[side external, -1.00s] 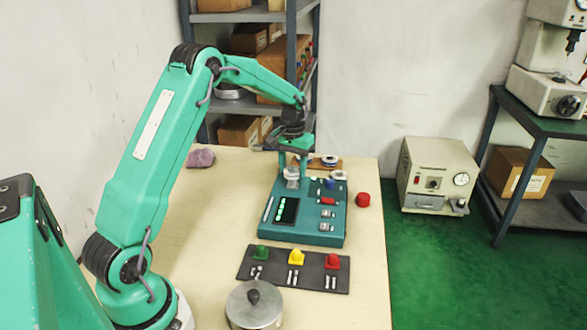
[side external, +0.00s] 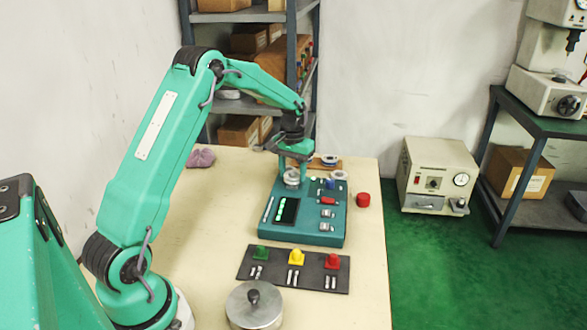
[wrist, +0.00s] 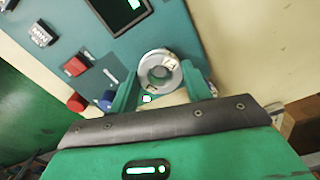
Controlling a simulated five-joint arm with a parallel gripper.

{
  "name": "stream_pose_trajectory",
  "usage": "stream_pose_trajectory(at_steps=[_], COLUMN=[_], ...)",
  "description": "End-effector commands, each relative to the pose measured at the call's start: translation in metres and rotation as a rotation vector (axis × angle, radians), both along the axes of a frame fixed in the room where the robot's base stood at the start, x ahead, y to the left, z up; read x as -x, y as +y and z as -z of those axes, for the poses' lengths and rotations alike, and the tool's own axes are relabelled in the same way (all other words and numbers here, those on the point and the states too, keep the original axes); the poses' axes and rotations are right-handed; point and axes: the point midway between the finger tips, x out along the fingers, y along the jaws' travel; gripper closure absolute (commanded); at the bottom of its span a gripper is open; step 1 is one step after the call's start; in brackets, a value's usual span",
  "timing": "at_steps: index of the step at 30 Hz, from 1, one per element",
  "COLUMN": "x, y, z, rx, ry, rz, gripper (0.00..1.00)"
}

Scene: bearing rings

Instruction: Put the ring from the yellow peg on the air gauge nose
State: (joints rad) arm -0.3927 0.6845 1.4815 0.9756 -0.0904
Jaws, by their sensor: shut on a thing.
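The ring (wrist: 146,67) is pale metal and sits between the two green fingers of my gripper (wrist: 160,77). A grey round part shows in the ring's hole in the wrist view. In the side view my gripper (side external: 292,170) points down over the back left of the teal air gauge (side external: 320,238), with the ring (side external: 292,179) low at the gauge's top. The fingers partly hide the nose, so I cannot tell how far the ring is around it. The yellow peg (side external: 296,257) stands bare in the middle of the dark peg board (side external: 275,276).
Green (side external: 261,253) and red (side external: 332,261) pegs flank the yellow one. A lidded metal pot (side external: 254,308) stands in front, a red cap (side external: 362,200) right of the gauge. A wooden board (side external: 328,166) lies behind the gauge, and a purple cloth (side external: 201,158) at the back left.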

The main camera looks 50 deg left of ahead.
Motion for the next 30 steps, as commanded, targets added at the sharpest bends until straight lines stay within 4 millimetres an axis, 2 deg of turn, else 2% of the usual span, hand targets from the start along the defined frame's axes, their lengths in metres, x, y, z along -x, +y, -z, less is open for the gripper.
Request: stream_pose_trajectory(at_steps=[30], x=[-0.0001], y=[0.0000], z=[0.0063], rx=[0.000], ry=[0.000], rz=[0.000], gripper=[0.80])
